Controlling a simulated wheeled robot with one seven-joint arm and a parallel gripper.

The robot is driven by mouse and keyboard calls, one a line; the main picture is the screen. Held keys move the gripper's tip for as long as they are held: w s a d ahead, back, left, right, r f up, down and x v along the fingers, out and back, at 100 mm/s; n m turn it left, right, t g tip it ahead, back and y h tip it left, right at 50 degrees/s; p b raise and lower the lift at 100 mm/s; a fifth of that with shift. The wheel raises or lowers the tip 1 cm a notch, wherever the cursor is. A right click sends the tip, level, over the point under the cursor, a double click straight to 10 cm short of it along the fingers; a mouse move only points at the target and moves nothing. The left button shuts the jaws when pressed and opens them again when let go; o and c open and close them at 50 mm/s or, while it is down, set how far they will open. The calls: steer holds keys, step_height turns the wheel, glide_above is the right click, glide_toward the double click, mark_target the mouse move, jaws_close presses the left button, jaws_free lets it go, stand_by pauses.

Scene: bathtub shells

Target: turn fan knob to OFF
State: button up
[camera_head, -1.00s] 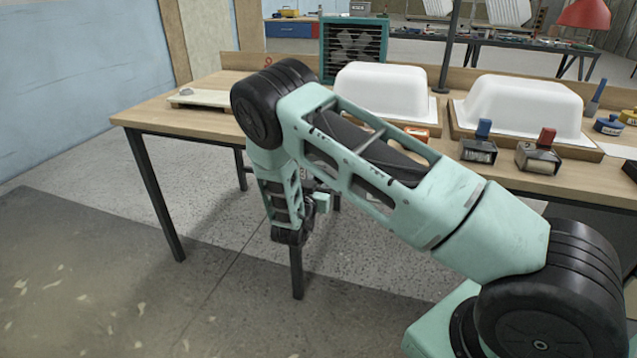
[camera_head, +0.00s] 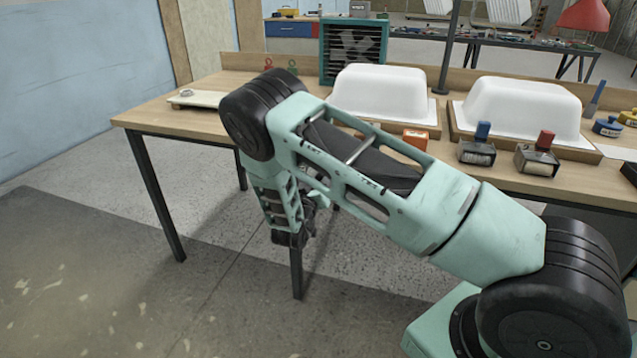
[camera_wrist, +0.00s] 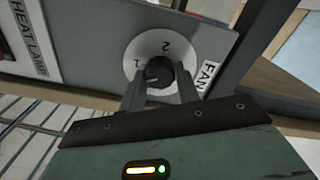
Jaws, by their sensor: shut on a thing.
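The fan knob (camera_wrist: 158,74) is a small dark round knob on a white dial (camera_wrist: 146,48) in the wrist view. The dial has number marks and sits beside a FAN label (camera_wrist: 207,77) on a grey panel (camera_wrist: 95,38). My gripper (camera_wrist: 160,82) is shut on the knob, one finger on each side. A light line shows on the knob, but I cannot tell which setting it points to. In the head view my arm covers the knob and panel.
A HEAT LAMP label (camera_wrist: 22,38) is on the same panel. Wire mesh (camera_wrist: 35,130) lies at lower left in the wrist view. On the bench (camera_head: 165,118) stand two white tub shells (camera_head: 385,92) and stamp-like tools (camera_head: 478,150). Floor is clear at left.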

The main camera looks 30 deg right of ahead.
steer(key=n+p, duration=0.1)
steer(key=n, duration=1.1)
steer(key=shift+f+n, duration=0.1)
steer(key=shift+n, duration=0.3)
steer(key=shift+p, duration=0.3)
steer(key=o, duration=1)
steer(key=v, duration=1.7)
steer(key=shift+s+a, duration=0.2)
